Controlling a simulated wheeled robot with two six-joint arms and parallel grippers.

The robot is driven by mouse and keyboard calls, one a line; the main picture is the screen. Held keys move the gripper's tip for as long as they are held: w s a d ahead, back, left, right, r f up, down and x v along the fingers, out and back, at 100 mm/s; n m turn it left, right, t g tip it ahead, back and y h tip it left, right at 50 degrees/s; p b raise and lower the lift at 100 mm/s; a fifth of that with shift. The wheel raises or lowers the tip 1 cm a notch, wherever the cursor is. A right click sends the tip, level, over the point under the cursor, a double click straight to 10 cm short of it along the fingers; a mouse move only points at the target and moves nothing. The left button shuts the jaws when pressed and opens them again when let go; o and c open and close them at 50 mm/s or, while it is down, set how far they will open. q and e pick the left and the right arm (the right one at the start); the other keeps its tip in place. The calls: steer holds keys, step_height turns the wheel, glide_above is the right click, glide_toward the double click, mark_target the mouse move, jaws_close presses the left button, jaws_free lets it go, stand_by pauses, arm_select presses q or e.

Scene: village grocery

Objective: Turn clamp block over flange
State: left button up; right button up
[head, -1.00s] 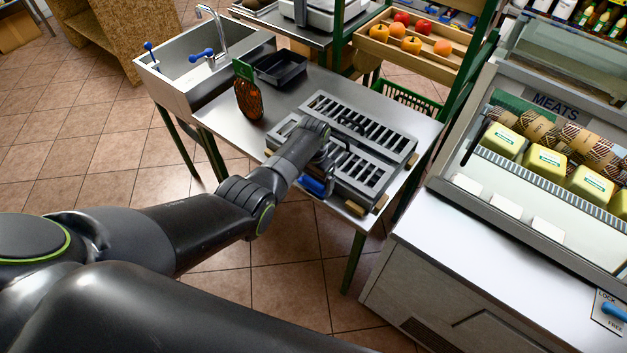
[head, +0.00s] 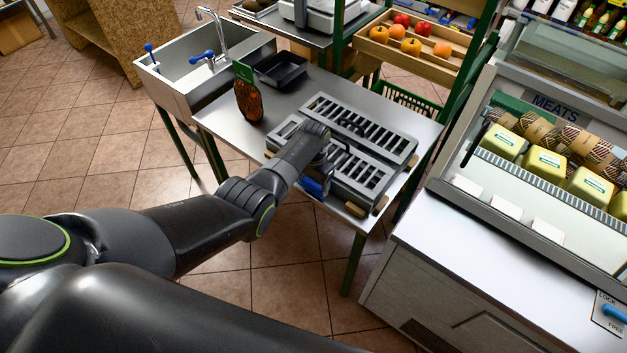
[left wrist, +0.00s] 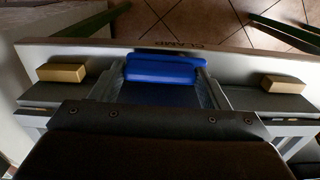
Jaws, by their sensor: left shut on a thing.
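A blue block (head: 312,187), seemingly the clamp block, sits at the front edge of the slotted grey grate unit (head: 397,139) on the steel table. In the left wrist view the blue block (left wrist: 160,68) lies between the two fingers of my left gripper (left wrist: 160,90), which is shut on it. Its long side runs along the table edge, beside a strip lettered "CLAMP" (left wrist: 172,45). I cannot clearly tell the flange from the grate's dark front edge. My wrist hides part of the grate in the head view. My right gripper is not in view.
Brass-coloured blocks flank the clamp, left (left wrist: 62,73) and right (left wrist: 283,84). A dark tray (head: 281,69) and a green-topped orange item (head: 247,93) stand behind on the table (head: 215,117). A sink (head: 205,77) is at left, the meat counter (head: 470,230) at right.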

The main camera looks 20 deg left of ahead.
mark_target(300, 183)
arm_select(q)
steer(key=shift+s+a+r+m+p, duration=0.15)
steer(key=shift+m+p, duration=0.15)
steer(key=shift+m, duration=0.25)
steer(key=shift+s+f+m+p, duration=0.1)
steer(key=shift+m+p, duration=0.2)
steer(key=shift+m, duration=0.25)
steer(key=m, duration=0.1)
steer(key=m+p, duration=0.1)
steer(key=shift+s+a+m, duration=0.2)
steer(key=shift+s+m, duration=0.05)
steer(key=shift+m, duration=0.15)
steer(key=m, duration=0.1)
steer(key=m+p, duration=0.1)
steer(key=m, duration=0.1)
steer(key=a+m, duration=0.1)
steer(key=m, duration=0.1)
steer(key=shift+s, duration=0.25)
steer(key=m, duration=0.2)
steer(key=a+m, duration=0.1)
steer(key=m, duration=0.1)
steer(key=shift+s+p, duration=0.1)
steer(key=shift+p, duration=0.2)
steer(key=shift+a+m, duration=0.2)
steer(key=shift+m, duration=0.7)
steer(key=shift+a+m, duration=0.15)
steer(key=shift+m, duration=0.75)
steer(key=o, duration=1)
